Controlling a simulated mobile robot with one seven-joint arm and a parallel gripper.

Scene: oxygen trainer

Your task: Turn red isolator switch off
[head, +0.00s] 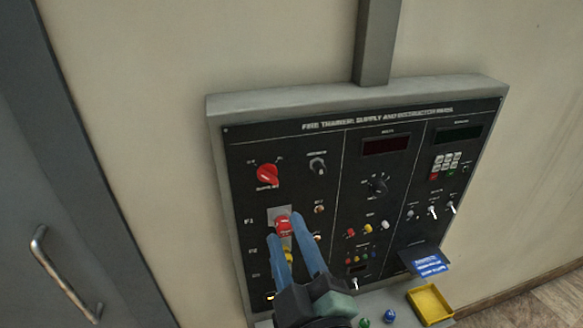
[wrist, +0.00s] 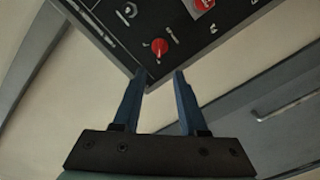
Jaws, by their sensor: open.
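The red isolator switch (head: 267,175) is a round red knob at the upper left of the dark panel. It also shows in the wrist view (wrist: 159,48), just beyond the fingertips and roughly centred between them. My gripper (head: 285,227) has two blue fingers, open and empty. In the head view the fingers lie over the lower left of the panel, below the red knob. In the wrist view the gripper (wrist: 160,74) is apart from the knob, with its fingertips near the panel's edge. The knob's exact pointer position is too small to tell.
A second red control (head: 283,226) on a light plate shows between the fingers in the head view. A grey toggle or knob (head: 317,164) sits right of the isolator. A yellow tray (head: 430,303) is at the lower right. A grey door (head: 60,180) with a handle stands left.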

